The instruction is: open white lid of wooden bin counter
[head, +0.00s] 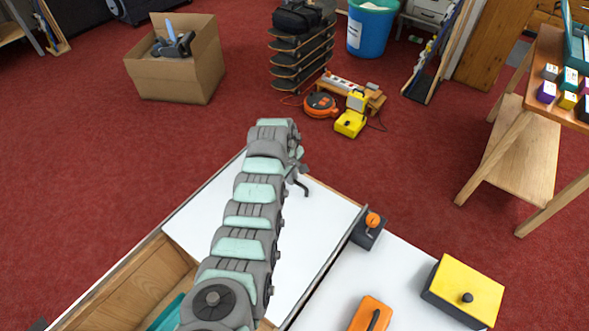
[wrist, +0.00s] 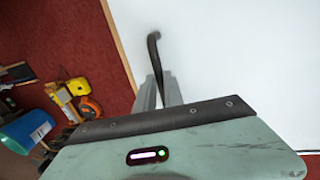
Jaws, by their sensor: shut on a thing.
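The white lid (head: 318,225) is a flat panel on the wooden bin counter (head: 130,285). An open wooden compartment shows beside it at the lower left of the head view. The lid fills much of the wrist view (wrist: 235,60), with a wooden edge along its left side. A dark, curved handle (wrist: 153,48) stands out against the lid. My gripper (wrist: 158,92) is shut on this handle. In the head view my arm reaches over the lid to its far edge and largely hides my gripper; a dark hooked piece (head: 303,187) shows beside it.
Right of the lid, the counter carries a dark block with an orange knob (head: 368,228), a yellow box (head: 463,291) and an orange item (head: 371,315). A cardboard box (head: 175,70), an orange reel (head: 320,104) and a wooden table (head: 530,145) stand around.

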